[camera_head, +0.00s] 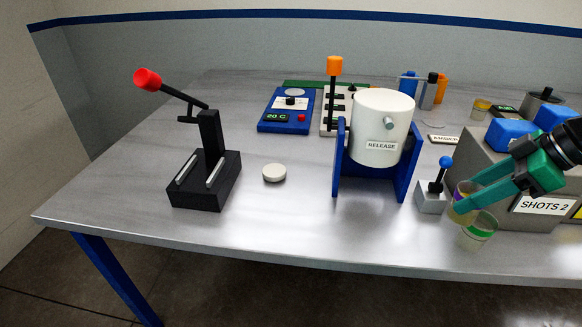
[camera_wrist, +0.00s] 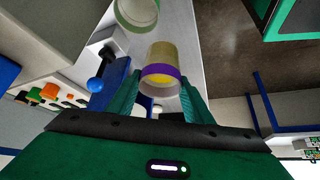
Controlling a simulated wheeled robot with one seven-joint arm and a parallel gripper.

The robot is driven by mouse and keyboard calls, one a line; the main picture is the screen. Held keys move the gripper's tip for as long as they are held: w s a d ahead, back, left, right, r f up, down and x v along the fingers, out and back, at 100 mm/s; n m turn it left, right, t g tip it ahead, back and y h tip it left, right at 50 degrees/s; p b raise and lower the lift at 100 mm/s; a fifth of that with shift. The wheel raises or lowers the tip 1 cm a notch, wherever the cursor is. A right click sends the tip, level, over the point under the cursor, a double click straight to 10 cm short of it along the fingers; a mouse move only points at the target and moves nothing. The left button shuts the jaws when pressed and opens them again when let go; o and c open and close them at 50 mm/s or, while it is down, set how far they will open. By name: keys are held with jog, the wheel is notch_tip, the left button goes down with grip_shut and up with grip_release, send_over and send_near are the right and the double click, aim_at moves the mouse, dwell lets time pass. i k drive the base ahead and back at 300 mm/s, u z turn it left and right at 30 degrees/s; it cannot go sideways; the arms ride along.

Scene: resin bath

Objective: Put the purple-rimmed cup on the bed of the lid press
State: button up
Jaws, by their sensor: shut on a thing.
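My gripper (camera_head: 462,200) is at the right of the table in the head view, with its green fingers shut on the purple-rimmed cup (camera_head: 463,190). In the wrist view the cup (camera_wrist: 161,72), translucent yellowish with a purple band, sits between the two fingers (camera_wrist: 160,95). A second, green-rimmed cup (camera_head: 477,232) stands close beside it, nearer the table's front edge. The lid press (camera_head: 208,150) stands at the left of the table, black with a raised red-knobbed lever. Its bed (camera_head: 195,180) has two light rails and looks empty.
A white drum labelled RELEASE in a blue stand (camera_head: 343,185) and a small blue-knobbed lever box (camera_head: 431,198) stand between gripper and press. A white disc (camera_head: 274,173) lies right of the press. The grey SHOTS 2 box (camera_head: 500,205) is beside my gripper. The table's front strip is mostly clear.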

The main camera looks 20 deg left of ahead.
aim_at(202, 172)
jog(key=u, duration=1.5)
jog(key=i, duration=0.7)
jog(key=z, duration=0.5)
